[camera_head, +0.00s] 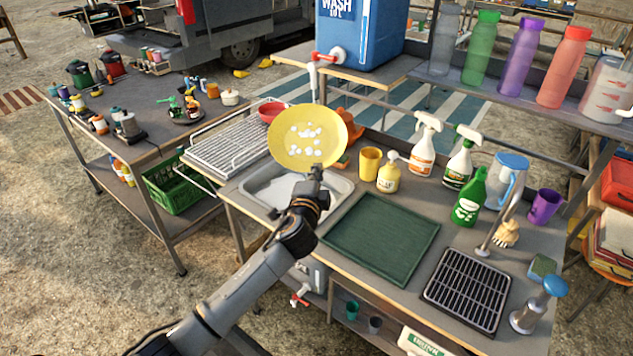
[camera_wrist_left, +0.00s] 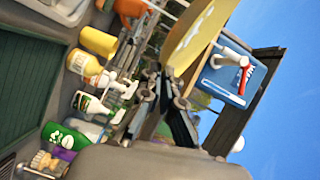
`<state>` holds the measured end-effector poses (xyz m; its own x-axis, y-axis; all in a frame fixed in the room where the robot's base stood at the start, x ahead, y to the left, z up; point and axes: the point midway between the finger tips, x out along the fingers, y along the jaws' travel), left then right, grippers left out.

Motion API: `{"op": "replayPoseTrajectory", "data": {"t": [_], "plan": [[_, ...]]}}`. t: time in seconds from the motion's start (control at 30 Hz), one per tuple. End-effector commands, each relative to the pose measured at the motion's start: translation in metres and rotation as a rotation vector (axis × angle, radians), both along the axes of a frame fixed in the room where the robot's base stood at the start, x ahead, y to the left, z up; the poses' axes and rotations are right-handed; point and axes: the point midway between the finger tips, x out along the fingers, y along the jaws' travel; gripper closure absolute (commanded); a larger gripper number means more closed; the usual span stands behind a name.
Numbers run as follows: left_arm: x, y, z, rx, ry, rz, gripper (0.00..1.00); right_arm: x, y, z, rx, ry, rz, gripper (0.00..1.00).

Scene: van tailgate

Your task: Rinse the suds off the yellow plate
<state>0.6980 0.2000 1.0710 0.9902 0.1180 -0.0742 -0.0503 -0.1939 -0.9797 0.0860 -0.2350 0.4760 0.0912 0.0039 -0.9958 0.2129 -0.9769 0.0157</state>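The yellow plate (camera_head: 291,119) is tilted up with its face toward the head camera, and several white suds blobs (camera_head: 318,134) sit on it. My left gripper (camera_head: 316,176) is shut on the plate's lower rim and holds it above the sink (camera_head: 334,188). The plate (camera_wrist_left: 203,35) also shows at the fingers in the left wrist view. The blue wash-water tank (camera_head: 365,30) stands behind, with a red-and-white tap (camera_head: 337,54). Its white spout hangs down just beyond the plate's top edge. I see no running water. My right gripper is not in view.
A wire drying rack (camera_head: 238,143) with a red bowl (camera_head: 272,110) is left of the sink. A yellow cup (camera_head: 370,163), soap bottle (camera_head: 389,172) and spray bottles (camera_head: 424,145) stand to the right. The green mat (camera_head: 382,239) is bare.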

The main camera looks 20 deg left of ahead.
Motion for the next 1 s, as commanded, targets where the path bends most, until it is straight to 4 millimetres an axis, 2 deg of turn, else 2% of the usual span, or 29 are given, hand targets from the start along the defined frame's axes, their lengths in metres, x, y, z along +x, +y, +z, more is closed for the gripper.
{"op": "replayPoseTrajectory", "data": {"t": [0.7, 1.0], "plan": [[0.068, 0.019, -0.015, 0.001, -0.003, 0.0, 1.0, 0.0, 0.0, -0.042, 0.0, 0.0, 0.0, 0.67], [0.086, 0.023, -0.017, 0.0, -0.002, 0.0, 1.0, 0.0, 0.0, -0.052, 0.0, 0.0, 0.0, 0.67]]}}
